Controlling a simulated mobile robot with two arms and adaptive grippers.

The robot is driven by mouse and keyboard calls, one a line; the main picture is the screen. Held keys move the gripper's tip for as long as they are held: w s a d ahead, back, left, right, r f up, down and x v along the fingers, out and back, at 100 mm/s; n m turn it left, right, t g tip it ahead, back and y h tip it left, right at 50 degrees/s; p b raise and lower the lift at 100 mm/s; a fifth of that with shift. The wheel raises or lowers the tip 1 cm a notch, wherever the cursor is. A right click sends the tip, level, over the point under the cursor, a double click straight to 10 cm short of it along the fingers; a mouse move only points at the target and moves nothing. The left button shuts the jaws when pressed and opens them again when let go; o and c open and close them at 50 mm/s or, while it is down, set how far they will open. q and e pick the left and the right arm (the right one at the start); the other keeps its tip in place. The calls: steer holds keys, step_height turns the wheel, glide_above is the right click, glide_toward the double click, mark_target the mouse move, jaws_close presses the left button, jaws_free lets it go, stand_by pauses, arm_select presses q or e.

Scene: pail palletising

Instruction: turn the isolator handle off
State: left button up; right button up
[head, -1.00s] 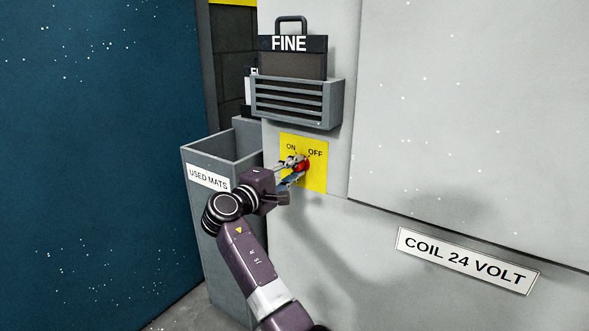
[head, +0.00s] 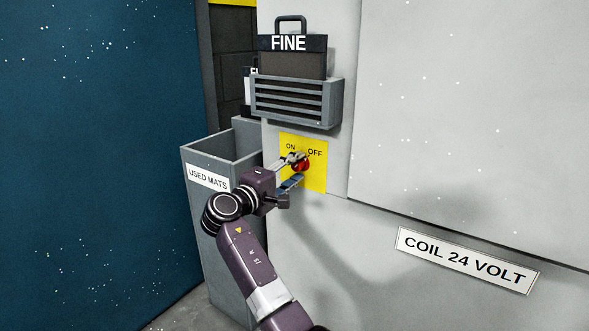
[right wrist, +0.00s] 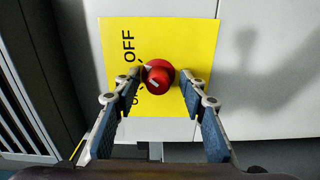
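The isolator handle is a red round knob (head: 303,164) on a yellow plate (head: 318,178) marked ON at the left and OFF at the right. In the right wrist view the knob (right wrist: 160,73) sits between the fingertips of my right gripper (right wrist: 158,88), with a white mark on its face. A gap shows on both sides, clearest at the right, so the gripper is open around it. I cannot tell exactly which label the knob points to. My left gripper is out of view.
A grey bin labelled USED MATS (head: 208,179) stands close to my right arm. A grey slatted holder with a FINE panel (head: 297,103) is fixed above the plate. A COIL 24 VOLT sign (head: 466,260) is at the lower right. The cabinet face right of the plate is clear.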

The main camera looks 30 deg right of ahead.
steer(key=shift+a, duration=0.1)
steer(key=v, duration=1.2)
